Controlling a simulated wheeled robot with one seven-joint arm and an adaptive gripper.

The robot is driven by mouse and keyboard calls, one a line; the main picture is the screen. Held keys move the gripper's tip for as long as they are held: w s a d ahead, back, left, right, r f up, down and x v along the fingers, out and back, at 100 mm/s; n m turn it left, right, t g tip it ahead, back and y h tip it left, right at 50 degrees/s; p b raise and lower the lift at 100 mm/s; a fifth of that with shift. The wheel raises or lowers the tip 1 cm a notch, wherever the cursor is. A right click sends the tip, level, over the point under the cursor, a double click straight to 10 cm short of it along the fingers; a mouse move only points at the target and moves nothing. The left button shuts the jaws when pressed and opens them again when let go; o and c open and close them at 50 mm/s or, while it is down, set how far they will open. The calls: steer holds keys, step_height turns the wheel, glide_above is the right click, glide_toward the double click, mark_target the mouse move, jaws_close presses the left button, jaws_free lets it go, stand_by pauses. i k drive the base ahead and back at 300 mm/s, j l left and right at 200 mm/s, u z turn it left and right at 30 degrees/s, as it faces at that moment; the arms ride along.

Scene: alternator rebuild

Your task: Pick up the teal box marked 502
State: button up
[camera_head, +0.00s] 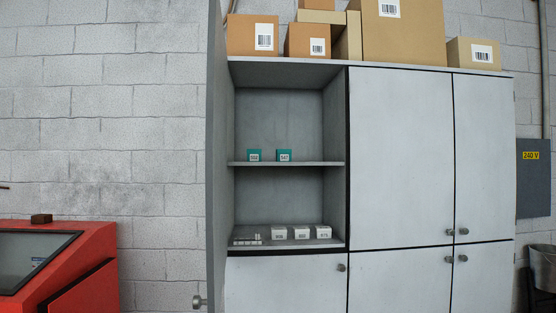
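Two small teal boxes with white labels stand side by side on the upper shelf (320,163) of the open cabinet bay. The left teal box (254,155) has a label too small to read surely. The right teal box (284,155) has a label that looks like 547, also not sure. I cannot tell whether either is marked 502. There is a gap between them, and nothing stands in front of them. My gripper is not in view.
Several small white boxes (302,232) stand on the lower shelf (240,244). An open door (216,150) edges the bay on the left; closed doors (400,160) are on the right. Cardboard boxes (403,35) sit on top. A red machine (90,275) stands at left.

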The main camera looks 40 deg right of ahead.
mark_target(253, 155)
steer(key=i+l+u, duration=0.15)
steer(key=l+u, duration=0.15)
steer(key=u, duration=0.15)
steer(key=i+l+u, duration=0.15)
steer(key=l+u, duration=0.3)
steer(key=j, duration=0.1)
